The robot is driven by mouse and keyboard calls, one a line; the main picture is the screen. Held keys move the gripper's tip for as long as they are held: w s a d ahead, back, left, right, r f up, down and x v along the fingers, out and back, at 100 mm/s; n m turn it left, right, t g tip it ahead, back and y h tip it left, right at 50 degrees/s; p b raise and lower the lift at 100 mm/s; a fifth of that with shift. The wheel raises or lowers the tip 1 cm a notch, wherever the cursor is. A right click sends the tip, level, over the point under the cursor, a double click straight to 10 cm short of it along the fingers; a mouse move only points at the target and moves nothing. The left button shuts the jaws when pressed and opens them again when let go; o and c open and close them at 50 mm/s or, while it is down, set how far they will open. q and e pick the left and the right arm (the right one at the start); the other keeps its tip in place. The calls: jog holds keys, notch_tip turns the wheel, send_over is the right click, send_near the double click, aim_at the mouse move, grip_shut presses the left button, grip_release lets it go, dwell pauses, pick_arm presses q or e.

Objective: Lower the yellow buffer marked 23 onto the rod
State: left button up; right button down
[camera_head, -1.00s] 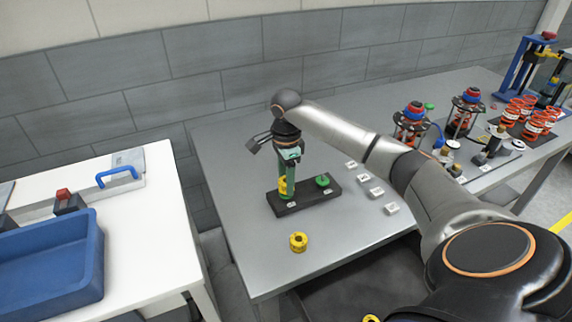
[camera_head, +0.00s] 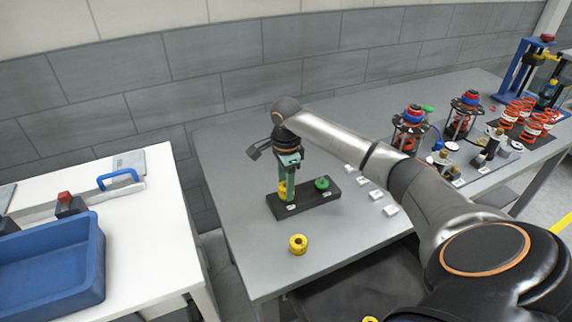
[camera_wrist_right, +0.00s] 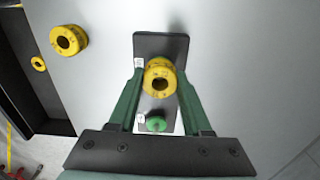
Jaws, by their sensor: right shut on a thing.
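My right gripper (camera_head: 284,188) has long green fingers and points down over the left part of a black base plate (camera_head: 308,200). It is shut on a yellow ring-shaped buffer (camera_head: 282,188). In the right wrist view the buffer (camera_wrist_right: 163,66) sits between the fingertips (camera_wrist_right: 159,77), its round hole showing. More yellow shows directly below its rim; I cannot tell whether that is a second piece. The marking 23 is not readable. The rod is hidden by the buffer and fingers, and I cannot tell the gap to the plate. My left gripper is not in view.
A green round piece (camera_head: 322,183) stands on the plate's right part. A loose yellow buffer (camera_head: 298,244) lies on the grey table (camera_head: 240,228) in front. Several small white tags (camera_head: 391,211) lie right of the plate. Red-spring assemblies (camera_head: 408,135) stand farther right.

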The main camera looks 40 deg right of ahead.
jog(key=shift+f, duration=0.1)
dwell(0.7)
jog(key=shift+c, duration=1.3)
grip_release()
jog(key=shift+r, duration=3.5)
